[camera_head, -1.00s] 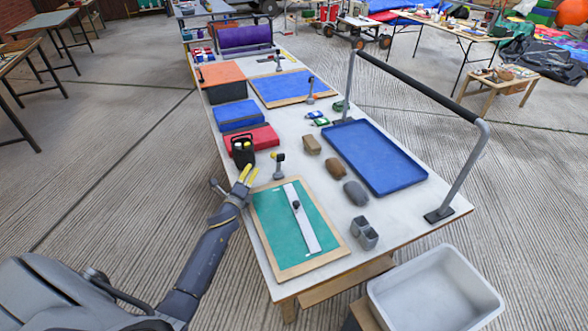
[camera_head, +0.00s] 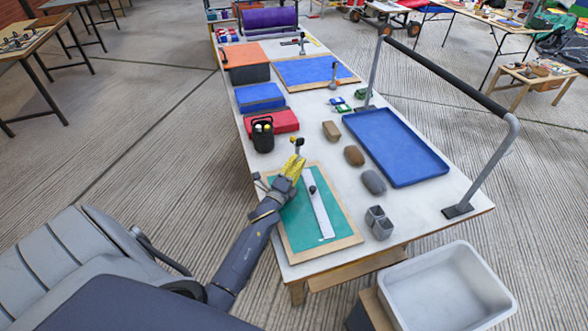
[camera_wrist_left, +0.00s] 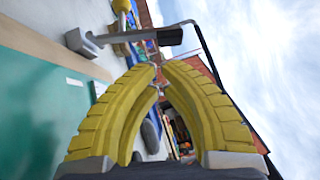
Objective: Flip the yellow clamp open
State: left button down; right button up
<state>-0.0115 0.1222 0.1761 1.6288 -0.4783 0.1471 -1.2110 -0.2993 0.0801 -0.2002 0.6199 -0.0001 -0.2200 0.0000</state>
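In the head view, the yellow clamp (camera_head: 298,144) stands at the far edge of the green board, a small grey post with a dark and yellow top. My left gripper (camera_head: 296,162) has yellow fingers and is just nearer than the clamp, close to it and above the board. In the left wrist view the gripper (camera_wrist_left: 162,64) has its fingertips together, with nothing seen between them. My right gripper is out of view.
The wood-framed green board (camera_head: 300,222) carries a white strip (camera_head: 318,205). A black caddy (camera_head: 262,138) stands left of the clamp. A blue tray (camera_head: 395,148) and several small blocks lie to the right. A grey bin (camera_head: 445,300) sits at the table's near end.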

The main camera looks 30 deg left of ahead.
pick_arm(q)
jog(key=shift+w+a+r, duration=0.1)
jog(key=shift+w+r, duration=0.1)
jog(key=shift+w, duration=0.85)
jog(key=shift+w+a+r, duration=0.1)
jog(key=shift+w+r, duration=0.05)
jog(key=shift+w, duration=0.9)
jog(key=shift+r, duration=0.1)
